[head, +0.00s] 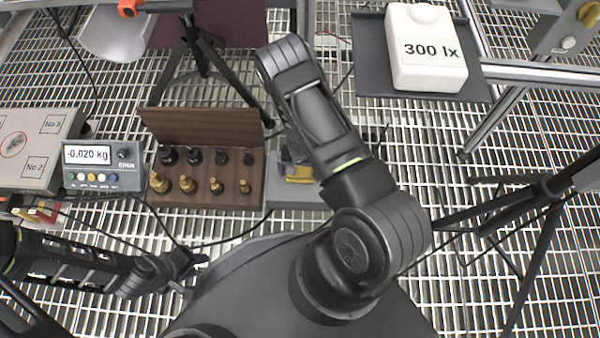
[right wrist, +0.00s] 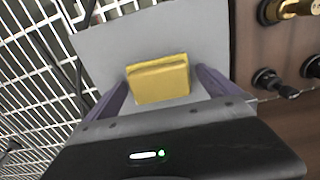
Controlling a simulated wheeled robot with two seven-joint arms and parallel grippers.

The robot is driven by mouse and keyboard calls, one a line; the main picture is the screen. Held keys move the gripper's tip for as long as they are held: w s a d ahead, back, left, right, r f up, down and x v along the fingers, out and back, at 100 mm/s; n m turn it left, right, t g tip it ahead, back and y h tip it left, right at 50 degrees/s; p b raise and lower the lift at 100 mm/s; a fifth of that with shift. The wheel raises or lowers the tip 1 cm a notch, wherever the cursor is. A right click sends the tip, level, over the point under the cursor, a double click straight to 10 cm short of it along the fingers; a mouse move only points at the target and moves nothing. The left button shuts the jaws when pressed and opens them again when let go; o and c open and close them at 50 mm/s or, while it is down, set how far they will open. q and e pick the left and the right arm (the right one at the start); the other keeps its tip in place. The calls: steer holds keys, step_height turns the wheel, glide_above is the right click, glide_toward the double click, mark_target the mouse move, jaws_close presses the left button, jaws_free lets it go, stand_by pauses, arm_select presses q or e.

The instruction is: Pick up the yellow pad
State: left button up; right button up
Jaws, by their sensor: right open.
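The yellow pad (right wrist: 158,80) lies on a light grey plate (right wrist: 120,45) in the right wrist view. It also shows in the head view (head: 299,174), partly hidden by my right arm. My right gripper (right wrist: 160,88) is open, with one purple-grey finger on each side of the pad and gaps between. I cannot tell whether the fingertips touch the plate. My left gripper (head: 183,264) is low at the left in the head view, away from the pad. Its jaws are too dark and small to read.
A wooden weight case (head: 228,170) with black and brass weights stands directly left of the plate. A scale display (head: 88,155) is further left. Tripod legs (head: 530,260) stand at right.

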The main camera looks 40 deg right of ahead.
mark_target(300, 171)
steer(key=shift+c, duration=0.2)
steer(key=c, duration=1.3)
steer(key=shift+o, duration=0.2)
step_height(300, 171, up, 10)
steer(key=p, duration=0.4)
